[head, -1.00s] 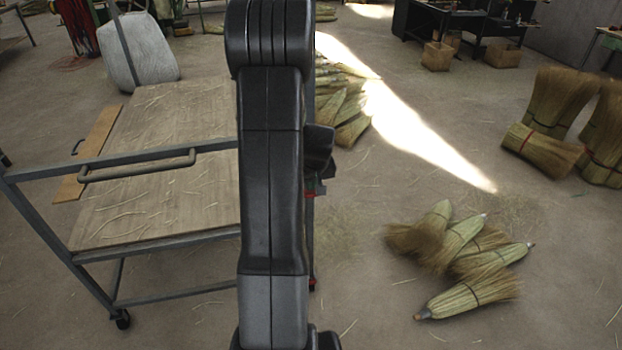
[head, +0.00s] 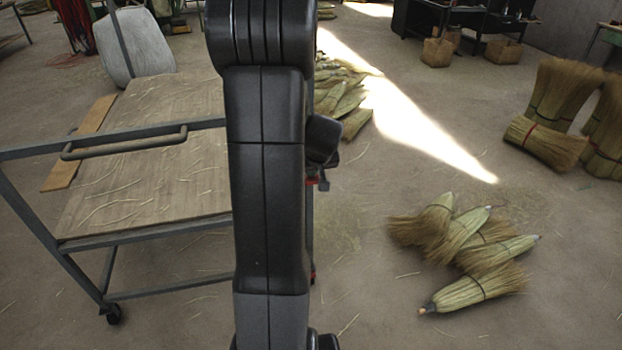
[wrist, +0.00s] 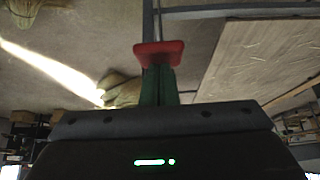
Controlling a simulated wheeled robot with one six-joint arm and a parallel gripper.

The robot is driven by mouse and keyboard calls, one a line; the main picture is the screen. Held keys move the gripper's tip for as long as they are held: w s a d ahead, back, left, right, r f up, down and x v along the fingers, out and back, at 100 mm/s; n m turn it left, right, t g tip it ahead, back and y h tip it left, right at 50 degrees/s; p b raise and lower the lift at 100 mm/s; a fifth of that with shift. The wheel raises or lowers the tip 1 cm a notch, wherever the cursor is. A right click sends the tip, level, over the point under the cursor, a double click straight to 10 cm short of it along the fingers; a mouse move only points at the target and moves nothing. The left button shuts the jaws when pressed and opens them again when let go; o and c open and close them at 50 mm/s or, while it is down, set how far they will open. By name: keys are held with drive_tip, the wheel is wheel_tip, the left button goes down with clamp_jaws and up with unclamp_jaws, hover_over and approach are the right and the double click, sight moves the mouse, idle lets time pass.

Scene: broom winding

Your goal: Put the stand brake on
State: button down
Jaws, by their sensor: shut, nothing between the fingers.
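In the wrist view my gripper (wrist: 160,84) shows as two narrow green parts side by side, shut and empty, above its dark body. A red piece with flared ends (wrist: 159,53) sits right at their far end; I cannot tell whether it touches them. In the head view my arm hides most of this area. A small red part (head: 313,180) shows just right of the arm, and another red part (head: 313,277) shows low beside the cart's near right corner. I cannot tell which of these is the stand brake.
A grey-framed cart (head: 150,240) with a wooden top stands left of my arm; straw lies on it. Brooms (head: 470,290) lie on the floor to the right, and broom bundles (head: 540,145) stand farther right. Floor between them is mostly open.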

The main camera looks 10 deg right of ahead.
sight(314, 182)
drive_tip(key=shift+s+f+t+b, duration=0.4)
drive_tip(key=shift+f+b, duration=0.5)
drive_tip(key=shift+b, duration=1.5)
drive_tip(key=shift+s+f+t+b, duration=0.15)
drive_tip(key=shift+f+t+b, duration=0.6)
drive_tip(key=shift+b, duration=1.6)
wheel_tip(314, 182, down, 8)
drive_tip(key=t+b, duration=0.2)
drive_tip(key=b, duration=1.6)
drive_tip(key=shift+s, duration=0.25)
